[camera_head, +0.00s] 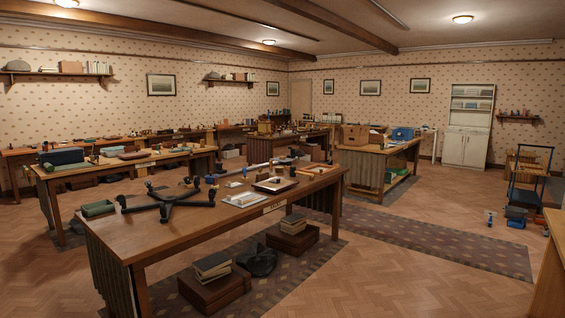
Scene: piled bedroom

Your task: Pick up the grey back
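A dark grey, slumped, bag-like thing (258,262) lies on the patterned rug beneath the front table, between two brown boxes. It is the nearest match I see to a grey back, but it is small and dark, and I cannot tell exactly what it is. The front table (150,241) stands over and around it, with the table's near edge above. Neither of my grippers nor my arms show in this view.
Brown boxes with books (213,265) and more books (293,224) sit beside it. A black star-shaped base with casters (170,202) and a tray (274,184) lie on the tabletop. A cart (527,190) stands at right. The wooden floor (400,275) is open at front right.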

